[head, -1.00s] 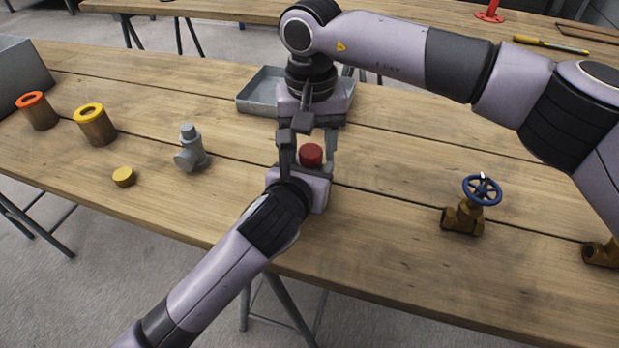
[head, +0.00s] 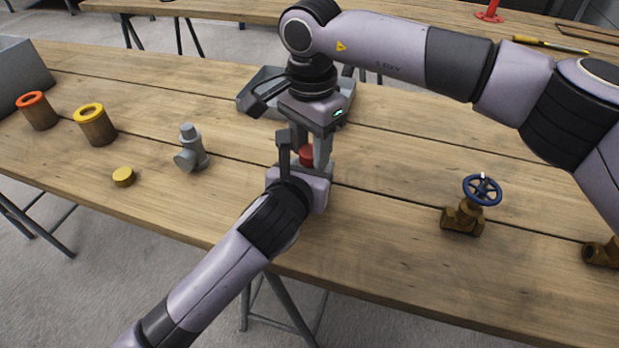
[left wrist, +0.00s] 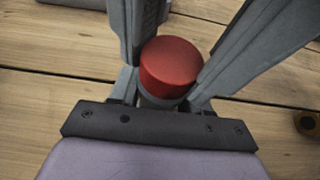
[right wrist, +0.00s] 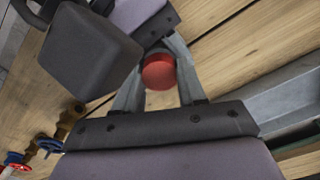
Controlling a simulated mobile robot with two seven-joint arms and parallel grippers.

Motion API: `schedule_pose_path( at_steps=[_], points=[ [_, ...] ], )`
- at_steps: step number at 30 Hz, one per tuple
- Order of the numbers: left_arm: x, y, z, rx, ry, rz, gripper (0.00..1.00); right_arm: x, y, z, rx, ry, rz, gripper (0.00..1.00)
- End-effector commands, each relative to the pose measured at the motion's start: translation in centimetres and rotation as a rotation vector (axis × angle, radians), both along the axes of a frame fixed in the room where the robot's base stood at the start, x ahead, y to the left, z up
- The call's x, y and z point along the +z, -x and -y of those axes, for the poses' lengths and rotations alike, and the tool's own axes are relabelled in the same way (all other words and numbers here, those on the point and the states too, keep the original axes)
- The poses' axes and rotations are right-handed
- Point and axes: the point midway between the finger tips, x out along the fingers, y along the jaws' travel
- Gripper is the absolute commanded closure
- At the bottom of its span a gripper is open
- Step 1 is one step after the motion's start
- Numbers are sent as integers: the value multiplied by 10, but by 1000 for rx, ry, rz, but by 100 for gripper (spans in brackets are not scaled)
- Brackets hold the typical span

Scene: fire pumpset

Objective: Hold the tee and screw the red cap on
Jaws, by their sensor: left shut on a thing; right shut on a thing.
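The red cap (head: 307,156) sits between the fingers of my right gripper (head: 311,155), which comes down from above and is shut on it. The cap also shows in the left wrist view (left wrist: 169,67) and in the right wrist view (right wrist: 159,72). My left gripper (left wrist: 160,88) is shut on a grey piece just under the cap, apparently the tee, of which only a little grey rim (left wrist: 158,101) shows. The fingers hide most of the tee. The cap looks level on top of it, but I cannot tell how far it is threaded.
A second grey fitting (head: 190,150) and a yellow cap (head: 123,177) stand to the left, with orange-topped (head: 38,112) and yellow-topped (head: 96,126) cylinders. A metal tray (head: 258,100) lies behind my grippers. A brass valve with a blue handwheel (head: 463,215) stands right.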

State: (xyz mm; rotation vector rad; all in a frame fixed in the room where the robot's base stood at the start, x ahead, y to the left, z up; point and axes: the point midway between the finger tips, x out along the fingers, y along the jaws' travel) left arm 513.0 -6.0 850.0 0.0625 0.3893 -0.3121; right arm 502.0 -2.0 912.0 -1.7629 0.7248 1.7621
Motion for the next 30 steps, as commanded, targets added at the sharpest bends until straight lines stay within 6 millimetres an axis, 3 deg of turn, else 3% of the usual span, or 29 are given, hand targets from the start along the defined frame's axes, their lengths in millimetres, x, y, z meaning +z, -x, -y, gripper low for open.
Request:
schedule_pose_path(
  at_steps=[9, 10, 12, 22, 30],
  points=[
    [-1, 0, -1, 2, -1, -2, 100, 0, 0, 1, -13, 2, -1, 96],
    [-1, 0, -1, 2, -1, -2, 100, 0, 0, 1, -13, 2, -1, 53],
    [-1, 0, -1, 2, -1, -2, 100, 0, 0, 1, -13, 2, -1, 34],
    [-1, 0, -1, 2, -1, -1, 100, 4, 0, 0, -11, 1, -1, 34],
    [-1, 0, -1, 2, -1, -2, 100, 38, 0, 0, -10, -1, 2, 34]
  ],
)
